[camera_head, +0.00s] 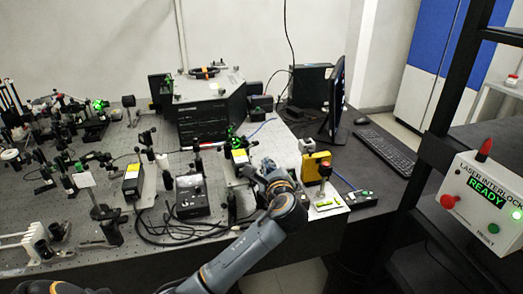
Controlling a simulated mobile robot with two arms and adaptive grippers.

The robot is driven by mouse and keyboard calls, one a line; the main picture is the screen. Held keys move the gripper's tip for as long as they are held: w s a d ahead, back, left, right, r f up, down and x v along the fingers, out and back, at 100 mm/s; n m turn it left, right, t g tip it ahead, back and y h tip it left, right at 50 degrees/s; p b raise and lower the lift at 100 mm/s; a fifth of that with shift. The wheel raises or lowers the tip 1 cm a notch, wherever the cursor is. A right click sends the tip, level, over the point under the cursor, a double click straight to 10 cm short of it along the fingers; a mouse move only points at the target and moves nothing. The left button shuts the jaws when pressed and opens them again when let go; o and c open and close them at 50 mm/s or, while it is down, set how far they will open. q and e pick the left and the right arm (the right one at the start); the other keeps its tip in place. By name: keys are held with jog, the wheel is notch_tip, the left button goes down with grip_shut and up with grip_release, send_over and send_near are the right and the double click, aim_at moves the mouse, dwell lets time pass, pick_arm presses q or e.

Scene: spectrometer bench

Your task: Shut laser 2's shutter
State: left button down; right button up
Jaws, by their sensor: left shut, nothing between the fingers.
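Two small laser-like boxes with yellow labels stand on the perforated optical bench (130,255). One box (132,181) is at left centre. The other box (240,156) is right of centre, just behind my left gripper (248,171). I cannot read which is laser 2, and no shutter can be clearly made out on either. My left gripper is shut and empty, beside the right-hand box. Whether it touches anything there is unclear. My wrist hides part of the bench. My right gripper is out of view.
A black control box (191,196) with loose cables stands left of my gripper. A yellow device (316,167) stands to its right. Behind are a large dark instrument (210,105), a monitor (335,100) and a keyboard (386,151). A laser interlock box (482,200) reads READY.

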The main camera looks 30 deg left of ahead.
pick_arm(q)
jog(key=p+x, duration=0.1)
jog(key=x, duration=0.9)
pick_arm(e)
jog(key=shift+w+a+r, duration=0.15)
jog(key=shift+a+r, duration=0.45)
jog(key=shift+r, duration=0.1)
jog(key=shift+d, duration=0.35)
